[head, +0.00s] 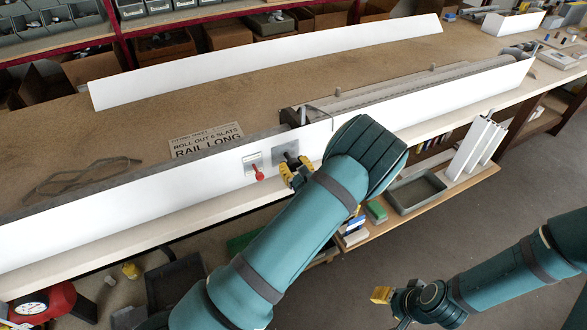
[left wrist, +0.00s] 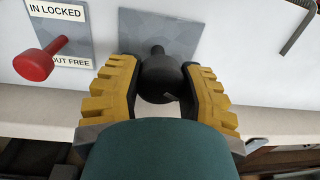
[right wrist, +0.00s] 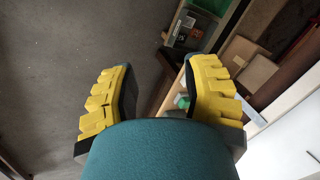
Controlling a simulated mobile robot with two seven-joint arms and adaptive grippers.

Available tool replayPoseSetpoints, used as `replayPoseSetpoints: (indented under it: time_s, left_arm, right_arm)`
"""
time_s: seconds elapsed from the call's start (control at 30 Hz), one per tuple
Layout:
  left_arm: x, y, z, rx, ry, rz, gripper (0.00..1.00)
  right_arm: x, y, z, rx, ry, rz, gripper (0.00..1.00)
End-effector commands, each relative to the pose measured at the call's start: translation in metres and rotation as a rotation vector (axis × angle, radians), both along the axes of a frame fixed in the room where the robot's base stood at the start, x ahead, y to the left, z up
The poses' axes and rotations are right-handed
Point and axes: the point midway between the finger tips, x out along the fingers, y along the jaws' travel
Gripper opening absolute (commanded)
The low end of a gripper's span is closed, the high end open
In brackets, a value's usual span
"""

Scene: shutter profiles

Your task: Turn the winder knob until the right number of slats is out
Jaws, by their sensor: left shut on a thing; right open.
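The dark winder knob (left wrist: 162,80) stands out from a grey plate (left wrist: 135,28) on the white front panel (head: 130,205). My left gripper (head: 294,174) is shut on the knob, with yellow fingers on both sides of it. In the head view the gripper and arm mostly hide the knob. A red lever (left wrist: 34,63) sits left of the knob on a label reading "IN LOCKED" and, partly covered, "OUT FREE". A card (head: 206,141) reads "ROLL OUT 6 SLATS" and "RAIL LONG". A long grey roll (head: 430,82) lies behind the panel. My right gripper (head: 392,297) is open and empty, away from the bench.
A long white strip (head: 270,62) stands on the brown bench top (head: 240,110). A grey tray (head: 416,192) and white profiles (head: 474,146) are on a lower shelf at right. Crates and boxes line the back. The grey floor at right is clear.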

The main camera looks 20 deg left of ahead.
Motion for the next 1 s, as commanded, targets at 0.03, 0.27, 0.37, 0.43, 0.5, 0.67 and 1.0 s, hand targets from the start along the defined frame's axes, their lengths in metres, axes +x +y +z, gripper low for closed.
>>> replayPoseSetpoints:
  time_s: [0.03, 0.27, 0.37, 0.43, 0.5, 0.67, 1.0]
  left_arm:
    - [-0.001, 0.000, -0.005, -0.033, -0.029, 0.002, 0.03]
    - [-0.001, -0.001, -0.006, -0.176, -0.194, 0.000, 0.03]
    - [0.000, -0.001, -0.006, -0.237, -0.267, 0.000, 0.03]
    - [0.000, -0.001, -0.006, -0.282, -0.318, 0.001, 0.03]
    - [0.000, -0.001, -0.006, -0.324, -0.369, 0.000, 0.03]
    - [0.000, -0.001, -0.006, -0.423, -0.485, 0.001, 0.03]
    - [0.001, -0.002, -0.006, -0.633, -0.733, 0.000, 0.03]
  right_arm:
    - [0.000, 0.000, -0.007, -0.001, 0.000, 0.000, 0.47]
    - [-0.003, 0.001, -0.023, 0.000, 0.008, 0.006, 0.47]
    - [-0.005, 0.002, -0.031, 0.001, 0.013, 0.010, 0.47]
    - [-0.007, 0.002, -0.037, 0.003, 0.018, 0.014, 0.47]
    - [-0.010, 0.003, -0.043, 0.003, 0.022, 0.018, 0.47]
    - [-0.015, 0.003, -0.058, 0.006, 0.033, 0.027, 0.47]
    - [-0.020, 0.004, -0.098, 0.009, 0.045, 0.040, 0.47]
